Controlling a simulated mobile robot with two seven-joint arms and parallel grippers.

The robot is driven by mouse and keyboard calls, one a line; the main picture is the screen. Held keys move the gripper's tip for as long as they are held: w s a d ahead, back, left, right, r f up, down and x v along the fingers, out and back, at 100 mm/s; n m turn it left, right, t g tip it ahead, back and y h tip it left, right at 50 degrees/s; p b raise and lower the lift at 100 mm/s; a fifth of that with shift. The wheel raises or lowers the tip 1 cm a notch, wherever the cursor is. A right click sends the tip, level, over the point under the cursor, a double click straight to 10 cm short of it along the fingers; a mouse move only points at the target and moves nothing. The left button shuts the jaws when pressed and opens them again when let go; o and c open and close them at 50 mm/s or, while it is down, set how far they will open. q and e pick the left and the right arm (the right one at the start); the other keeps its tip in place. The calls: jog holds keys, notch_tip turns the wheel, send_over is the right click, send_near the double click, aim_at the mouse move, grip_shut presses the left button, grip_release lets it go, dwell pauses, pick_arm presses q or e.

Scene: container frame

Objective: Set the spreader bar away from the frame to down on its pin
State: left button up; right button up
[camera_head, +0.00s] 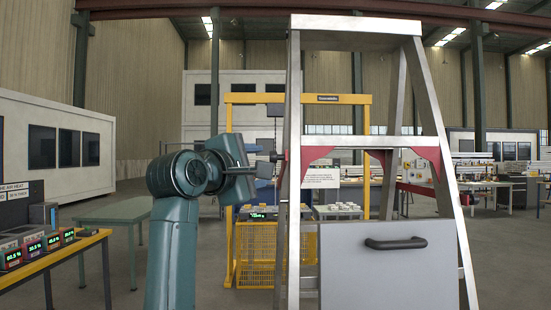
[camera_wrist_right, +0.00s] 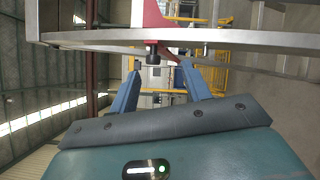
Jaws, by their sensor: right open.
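The tall metal frame (camera_head: 293,200) stands like a stepladder in front of me. My right gripper (camera_head: 263,160) is just left of that leg, at the knob's height. In the right wrist view its blue fingers (camera_wrist_right: 160,72) are open, with the knob just beyond the gap. My left gripper is out of view.
A grey panel with a black handle (camera_head: 395,243) covers the frame's lower right. A yellow gantry (camera_head: 229,180) and a yellow mesh basket (camera_head: 255,250) stand behind. A table with several digital displays (camera_head: 50,258) is at the left. Floor between is clear.

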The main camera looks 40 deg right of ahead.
aim_at(275, 158)
jog(key=w+d+p, duration=0.1)
jog(key=d, duration=0.2)
jog(key=w+d+r+m+t+y+p, duration=0.1)
jog(key=w+d, duration=0.1)
jog(key=d, duration=0.1)
jog(key=w+d+y+p, duration=0.1)
jog(key=w+d+p, duration=0.1)
jog(key=d, duration=0.1)
jog(key=shift+w+d+r+t, duration=0.15)
jog(key=shift+w+r+t, duration=0.1)
jog(key=shift+r+t, duration=0.1)
jog(key=shift+w+d+f, duration=0.2)
jog(key=shift+w+d, duration=0.15)
jog(key=shift+d, duration=0.2)
jog(key=shift+c, duration=0.3)
jog(key=shift+r, duration=0.1)
grip_shut()
